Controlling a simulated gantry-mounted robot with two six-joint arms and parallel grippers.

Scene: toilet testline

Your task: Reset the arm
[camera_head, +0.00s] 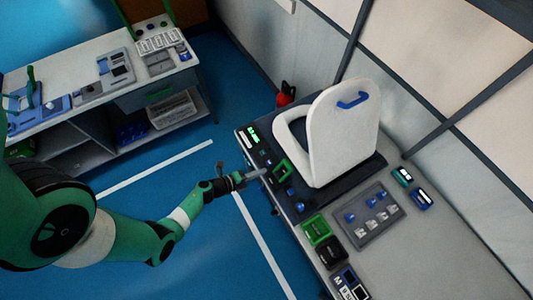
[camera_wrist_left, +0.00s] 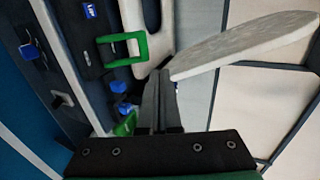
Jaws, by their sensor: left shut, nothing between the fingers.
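My left arm comes in from the left in the head view, and its gripper (camera_head: 256,174) is just off the left edge of the test bench. In the left wrist view the left gripper (camera_wrist_left: 160,85) has its two fingers together, with nothing between them. The fingers point toward the white toilet seat and its raised lid (camera_head: 341,131). The lid also shows in the left wrist view (camera_wrist_left: 245,47). A green square handle (camera_head: 283,170) on the bench lies just beyond the fingertips in the head view. My right gripper is not in view.
The bench (camera_head: 423,262) carries a grey panel with blue knobs (camera_head: 366,216), a green box (camera_head: 316,230) and a black box (camera_head: 331,252). A red extinguisher (camera_head: 286,95) stands behind it. A second workbench (camera_head: 40,79) is at upper left. Blue floor between the benches is clear.

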